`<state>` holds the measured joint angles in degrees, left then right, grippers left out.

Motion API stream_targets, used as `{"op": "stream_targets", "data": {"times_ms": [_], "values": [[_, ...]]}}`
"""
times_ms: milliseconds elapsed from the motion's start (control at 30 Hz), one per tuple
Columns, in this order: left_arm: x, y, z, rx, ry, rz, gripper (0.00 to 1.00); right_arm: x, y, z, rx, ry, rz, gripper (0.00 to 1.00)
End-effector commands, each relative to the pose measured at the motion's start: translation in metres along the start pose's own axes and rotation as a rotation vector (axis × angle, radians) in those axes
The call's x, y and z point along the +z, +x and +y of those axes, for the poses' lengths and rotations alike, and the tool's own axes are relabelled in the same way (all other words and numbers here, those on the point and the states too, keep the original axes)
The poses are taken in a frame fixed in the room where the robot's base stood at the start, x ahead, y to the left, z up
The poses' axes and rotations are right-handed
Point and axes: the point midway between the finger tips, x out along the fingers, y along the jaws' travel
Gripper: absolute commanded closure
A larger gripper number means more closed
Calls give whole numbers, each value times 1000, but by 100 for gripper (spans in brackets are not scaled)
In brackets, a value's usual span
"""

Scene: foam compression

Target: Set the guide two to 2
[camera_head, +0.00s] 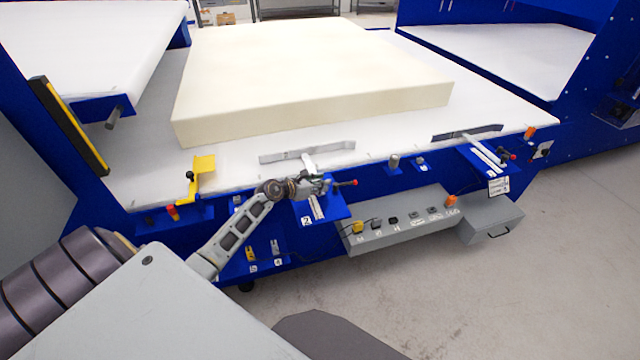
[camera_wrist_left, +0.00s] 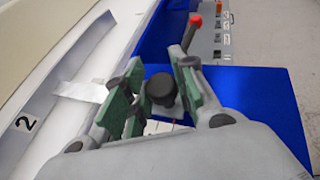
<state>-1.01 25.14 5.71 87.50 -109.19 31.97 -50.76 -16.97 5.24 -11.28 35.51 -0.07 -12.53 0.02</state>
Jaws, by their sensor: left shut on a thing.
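Guide two is a grey metal strip (camera_head: 305,153) on the white table. A flat arm joins it to a blue bracket (camera_head: 340,211), which carries a scale and a label "2" (camera_head: 307,221). In the left wrist view the strip (camera_wrist_left: 50,95) also bears a "2". My left gripper (camera_head: 318,186) is over the bracket. Its green pads (camera_wrist_left: 155,95) are on either side of a black knob (camera_wrist_left: 159,86), and it is shut on that knob. A red-tipped lever (camera_head: 348,183) sticks out just right of the gripper. The gripper hides most of the knob and part of the scale.
A cream foam block (camera_head: 310,75) lies on the table behind the guide. A similar guide (camera_head: 467,133) is at the right. A grey control box (camera_head: 400,225) with several buttons is below, right of the bracket. A yellow bracket (camera_head: 203,172) stands left of my gripper.

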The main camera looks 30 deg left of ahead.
Motion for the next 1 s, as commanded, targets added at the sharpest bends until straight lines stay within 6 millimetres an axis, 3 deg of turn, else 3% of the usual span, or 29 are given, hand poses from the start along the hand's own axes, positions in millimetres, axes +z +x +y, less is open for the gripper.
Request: {"op": "stream_targets", "data": {"times_ms": [367,733,1000], "values": [[-2,-8,-20,-2,0,3,100,-2,-18,-1,-2,0,-1,60],[-6,-17,-43,-2,0,4,100,-4,-37,-21,-23,4,-1,60],[-9,-22,-55,-1,0,3,100,-3,-46,-16,-18,1,-3,60]]}}
